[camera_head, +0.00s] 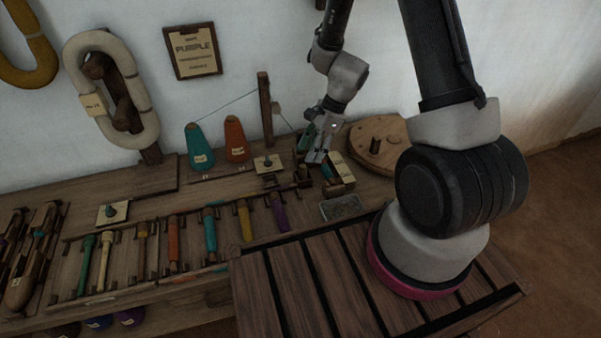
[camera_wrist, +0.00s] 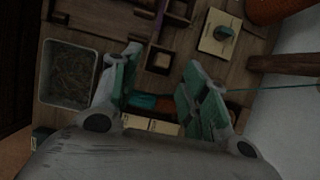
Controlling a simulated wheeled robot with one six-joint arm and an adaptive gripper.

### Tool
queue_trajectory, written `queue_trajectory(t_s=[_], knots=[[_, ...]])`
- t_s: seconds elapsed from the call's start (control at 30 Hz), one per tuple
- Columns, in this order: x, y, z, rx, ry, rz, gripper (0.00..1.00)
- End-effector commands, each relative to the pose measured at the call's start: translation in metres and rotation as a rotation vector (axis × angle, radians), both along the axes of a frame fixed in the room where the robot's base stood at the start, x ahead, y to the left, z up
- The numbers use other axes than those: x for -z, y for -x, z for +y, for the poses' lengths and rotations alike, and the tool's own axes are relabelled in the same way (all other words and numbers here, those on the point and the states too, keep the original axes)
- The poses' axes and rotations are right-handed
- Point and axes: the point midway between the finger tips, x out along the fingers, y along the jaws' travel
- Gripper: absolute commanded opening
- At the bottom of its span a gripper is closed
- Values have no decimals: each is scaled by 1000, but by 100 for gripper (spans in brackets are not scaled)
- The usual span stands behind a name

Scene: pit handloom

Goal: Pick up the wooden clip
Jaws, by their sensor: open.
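My gripper (camera_head: 318,155) is open over the back right part of the bench, above a cream-topped wooden block (camera_head: 340,168). In the wrist view, the two green-padded fingers of my gripper (camera_wrist: 162,64) stand apart, with bench top visible between the tips. A small teal-and-orange item (camera_wrist: 150,102) shows between the fingers, and a small round pale piece (camera_wrist: 161,60) lies near the tips. I cannot single out the wooden clip for sure; the fingers hide part of this area. Nothing is seen held.
A grey tray of dark bits (camera_head: 341,207) stands close by; it also shows in the wrist view (camera_wrist: 50,101). Teal (camera_head: 198,148) and orange (camera_head: 236,141) cones, a wooden post (camera_head: 265,108), a round board (camera_head: 390,150) and a rack of colored bobbins surround the spot.

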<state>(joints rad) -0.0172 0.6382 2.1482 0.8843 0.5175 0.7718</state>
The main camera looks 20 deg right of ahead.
Motion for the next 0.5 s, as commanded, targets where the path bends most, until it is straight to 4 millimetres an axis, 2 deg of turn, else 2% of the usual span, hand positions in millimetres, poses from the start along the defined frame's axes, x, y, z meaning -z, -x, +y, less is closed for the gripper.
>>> queue_trajectory(t_s=[0.5], knots=[[64,-6,24,3,1,5,45]])
